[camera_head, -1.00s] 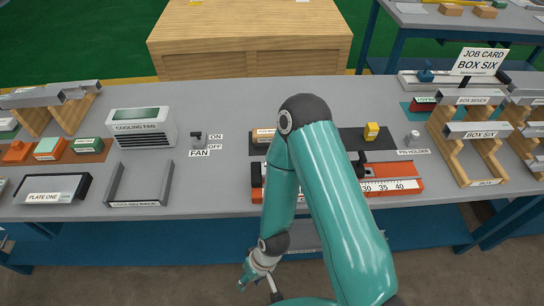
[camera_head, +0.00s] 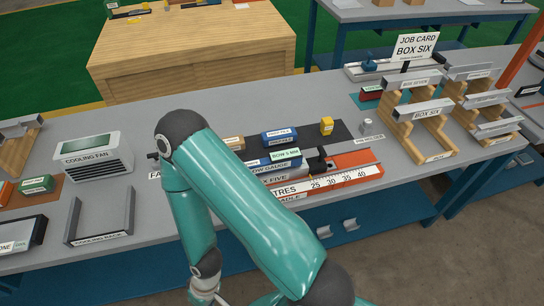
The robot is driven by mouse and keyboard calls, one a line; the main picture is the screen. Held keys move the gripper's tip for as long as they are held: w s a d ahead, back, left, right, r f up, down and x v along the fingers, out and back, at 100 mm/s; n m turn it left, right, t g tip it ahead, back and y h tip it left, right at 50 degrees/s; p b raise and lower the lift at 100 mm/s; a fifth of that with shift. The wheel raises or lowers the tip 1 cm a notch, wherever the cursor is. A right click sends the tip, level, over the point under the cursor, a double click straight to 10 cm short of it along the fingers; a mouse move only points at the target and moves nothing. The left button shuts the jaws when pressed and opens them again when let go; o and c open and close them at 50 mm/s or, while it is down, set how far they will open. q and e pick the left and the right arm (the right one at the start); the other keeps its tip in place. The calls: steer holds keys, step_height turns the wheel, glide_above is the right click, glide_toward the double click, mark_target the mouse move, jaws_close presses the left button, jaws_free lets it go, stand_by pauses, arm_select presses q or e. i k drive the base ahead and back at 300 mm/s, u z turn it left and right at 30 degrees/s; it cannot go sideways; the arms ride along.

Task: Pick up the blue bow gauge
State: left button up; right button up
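The blue bow gauge (camera_head: 258,162) lies at the middle of the bench, behind the orange-and-white ruler fixture. Its label is partly visible, and my teal arm hides its left end. A green block labelled BOW 5 MM (camera_head: 286,155) sits right by it. One arm of mine, apparently the right, rises from the bottom and bends down in front of the bench. Its gripper (camera_head: 202,298) is at the bottom edge, low and away from the gauge; its fingers are mostly cut off. My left gripper is not in view.
The ruler fixture (camera_head: 345,180) has a black slider. A blue file block (camera_head: 281,136) and a yellow block (camera_head: 326,126) stand on a dark mat behind. A cooling fan (camera_head: 92,158) and an open rack (camera_head: 101,222) stand left. Wooden box racks (camera_head: 425,130) stand right.

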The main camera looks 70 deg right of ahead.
mark_target(291, 158)
steer(key=z, duration=0.1)
steer(key=k, duration=1.45)
steer(key=z, duration=0.6)
steer(key=i, duration=1)
